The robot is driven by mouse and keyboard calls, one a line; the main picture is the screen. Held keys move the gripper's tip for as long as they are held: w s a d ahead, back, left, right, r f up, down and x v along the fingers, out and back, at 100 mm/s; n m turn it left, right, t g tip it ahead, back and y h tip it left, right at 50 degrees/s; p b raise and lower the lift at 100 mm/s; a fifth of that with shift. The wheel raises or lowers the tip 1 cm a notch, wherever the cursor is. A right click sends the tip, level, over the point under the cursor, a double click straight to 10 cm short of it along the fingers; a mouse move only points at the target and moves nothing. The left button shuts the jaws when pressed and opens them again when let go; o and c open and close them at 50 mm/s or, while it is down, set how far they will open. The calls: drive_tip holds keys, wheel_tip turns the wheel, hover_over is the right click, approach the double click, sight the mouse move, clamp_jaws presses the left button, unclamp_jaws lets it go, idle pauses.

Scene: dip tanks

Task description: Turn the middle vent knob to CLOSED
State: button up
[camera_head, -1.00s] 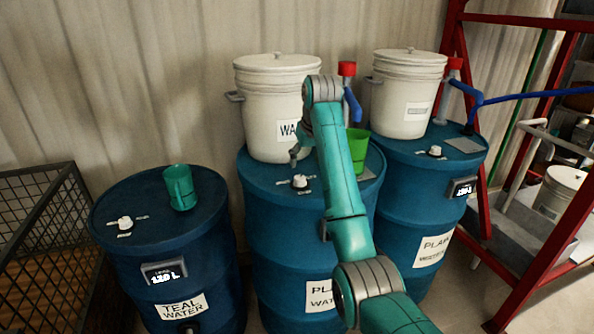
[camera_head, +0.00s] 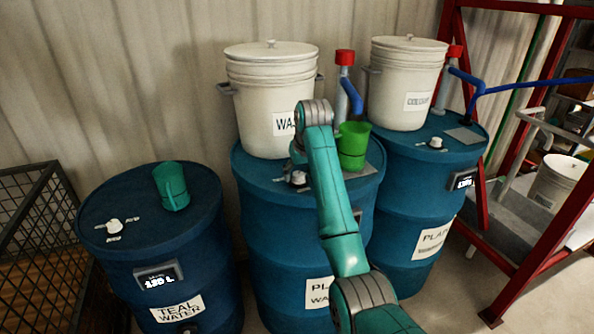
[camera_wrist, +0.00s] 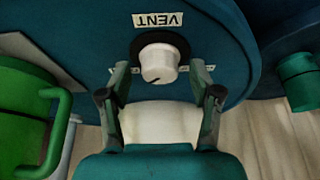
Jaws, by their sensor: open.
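The middle vent knob (camera_wrist: 158,62) is white with a dark pointer line, on a black round base on the middle blue barrel (camera_wrist: 215,35). A VENT label (camera_wrist: 158,20), upside down in the wrist view, sits beside it. My gripper (camera_wrist: 160,88) is open, its two fingers on either side of the knob's near edge; I cannot tell whether they touch it. In the head view the knob (camera_head: 298,179) is partly hidden behind my arm. The small side labels are mostly covered by the fingers, so I cannot read them.
A green mug (camera_head: 353,146) stands on the middle barrel by a red-capped pipe (camera_head: 344,80). A white bucket (camera_head: 270,100) stands behind the knob. The left barrel (camera_head: 140,215) holds a teal mug (camera_head: 171,187) and its own knob (camera_head: 115,226).

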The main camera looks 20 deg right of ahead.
drive_tip(key=c, duration=1.2)
drive_tip(key=shift+o, duration=0.2)
drive_tip(key=shift+n, duration=0.4)
drive_tip(key=n+y, duration=0.1)
drive_tip(key=n, duration=0.1)
drive_tip(key=shift+d+n, duration=0.15)
drive_tip(key=shift+n, duration=0.25)
drive_tip(key=n+y, duration=0.1)
drive_tip(key=n, duration=0.1)
drive_tip(key=n+g, duration=0.1)
drive_tip(key=n, duration=0.1)
drive_tip(key=shift+w+n+y, duration=0.1)
drive_tip(key=shift+n+y, duration=0.2)
drive_tip(key=shift+y, duration=0.1)
drive_tip(key=n+g+y, duration=0.1)
drive_tip(key=n, duration=0.3)
drive_tip(key=shift+d, duration=0.1)
drive_tip(key=shift+w+n+g, duration=0.15)
drive_tip(key=shift+n+g, duration=0.85)
drive_tip(key=shift+n, duration=1.1)
